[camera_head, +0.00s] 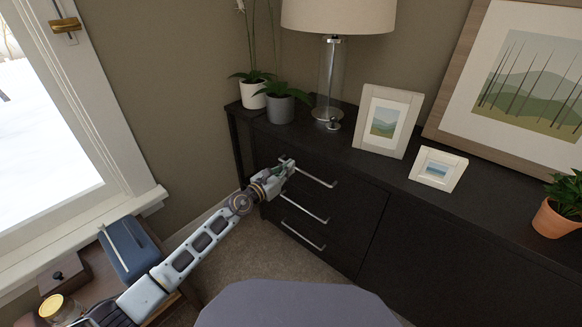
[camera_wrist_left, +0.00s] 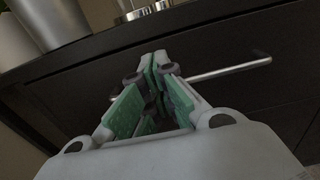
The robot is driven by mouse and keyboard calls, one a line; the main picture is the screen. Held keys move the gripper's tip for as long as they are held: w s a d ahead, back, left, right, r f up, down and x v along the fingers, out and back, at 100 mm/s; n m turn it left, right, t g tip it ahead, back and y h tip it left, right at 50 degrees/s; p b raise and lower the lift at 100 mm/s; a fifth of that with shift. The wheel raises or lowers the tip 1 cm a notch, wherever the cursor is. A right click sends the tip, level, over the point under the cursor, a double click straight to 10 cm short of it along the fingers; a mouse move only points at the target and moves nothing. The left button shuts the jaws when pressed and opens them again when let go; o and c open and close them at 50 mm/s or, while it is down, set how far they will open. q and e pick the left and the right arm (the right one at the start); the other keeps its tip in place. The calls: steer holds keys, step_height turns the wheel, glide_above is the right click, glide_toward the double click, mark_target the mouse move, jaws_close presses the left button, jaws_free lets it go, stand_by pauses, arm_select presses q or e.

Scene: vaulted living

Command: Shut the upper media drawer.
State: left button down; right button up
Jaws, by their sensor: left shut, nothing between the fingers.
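The upper media drawer (camera_head: 345,194) is the top one in a dark cabinet, with a long silver bar handle (camera_head: 314,176). Its front looks close to flush with the cabinet; I cannot tell whether a small gap is left. My left gripper (camera_head: 289,166) is at the left end of this handle, in front of the drawer face. In the left wrist view the green-padded fingers (camera_wrist_left: 154,62) are shut with nothing between them. The handle (camera_wrist_left: 222,74) passes behind them to the right. Contact with the drawer is unclear. My right gripper is out of view.
Two lower handles (camera_head: 304,208) show below. On the cabinet top stand potted plants (camera_head: 279,108), a lamp (camera_head: 331,80), framed pictures (camera_head: 388,120) and a terracotta pot (camera_head: 556,219). A side table with a blue box (camera_head: 130,250) is at lower left. Carpet (camera_head: 255,258) is clear before the cabinet.

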arm_select(q)
steer(key=v, duration=0.7)
steer(key=shift+s+a, duration=0.25)
steer(key=shift+s, duration=0.05)
stand_by(0.4)
